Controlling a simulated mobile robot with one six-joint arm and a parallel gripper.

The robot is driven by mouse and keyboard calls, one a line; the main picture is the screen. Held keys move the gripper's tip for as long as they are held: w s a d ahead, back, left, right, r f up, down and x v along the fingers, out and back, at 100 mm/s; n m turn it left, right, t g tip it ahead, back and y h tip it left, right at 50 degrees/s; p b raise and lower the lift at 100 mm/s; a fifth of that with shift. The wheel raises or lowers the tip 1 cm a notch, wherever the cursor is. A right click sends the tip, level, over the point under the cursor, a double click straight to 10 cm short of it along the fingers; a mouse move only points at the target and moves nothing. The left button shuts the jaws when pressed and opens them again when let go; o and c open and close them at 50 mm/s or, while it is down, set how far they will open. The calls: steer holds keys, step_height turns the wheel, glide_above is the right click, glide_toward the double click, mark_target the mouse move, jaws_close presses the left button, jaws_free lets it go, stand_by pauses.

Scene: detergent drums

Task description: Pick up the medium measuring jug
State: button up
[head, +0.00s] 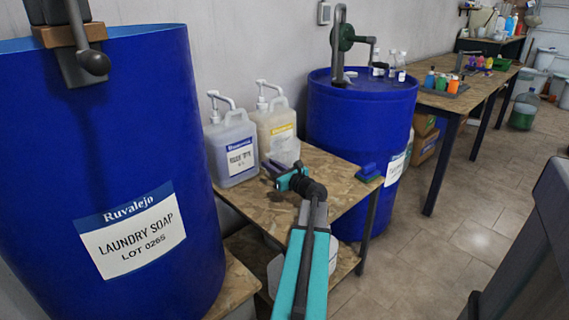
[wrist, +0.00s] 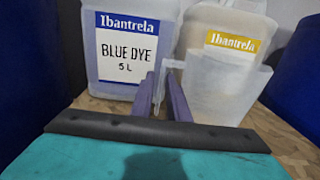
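The measuring jug, a translucent, whitish vessel (wrist: 228,92), stands on the wooden table in front of the yellow-labelled container in the wrist view. Its handle (wrist: 160,88) points toward the left. In the head view the jug (head: 286,152) shows only faintly behind my gripper. My gripper (wrist: 161,82) has its two purple fingers apart, one on each side of the handle. A gap shows between them, and I cannot see either finger pressing on the handle. In the head view my gripper (head: 273,168) is low over the table. No other jug is clearly seen.
A blue dye container (wrist: 125,50) and a yellow-labelled container (wrist: 225,35) stand close behind the jug. A blue laundry soap drum (head: 120,160) is at left, another drum (head: 350,120) at right. A blue brush-like item (head: 368,170) lies at the table's (head: 335,200) right edge.

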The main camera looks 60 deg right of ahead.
mark_target(256, 156)
steer(key=shift+w+d, duration=0.25)
steer(key=shift+w, duration=0.3)
steer(key=shift+f+b+x, duration=0.15)
steer(key=shift+b+x, duration=0.1)
steer(key=shift+x, duration=1.05)
steer(key=shift+f+b+x, duration=0.15)
steer(key=shift+b+x, duration=0.05)
steer(key=shift+x, duration=1.05)
jaws_close()
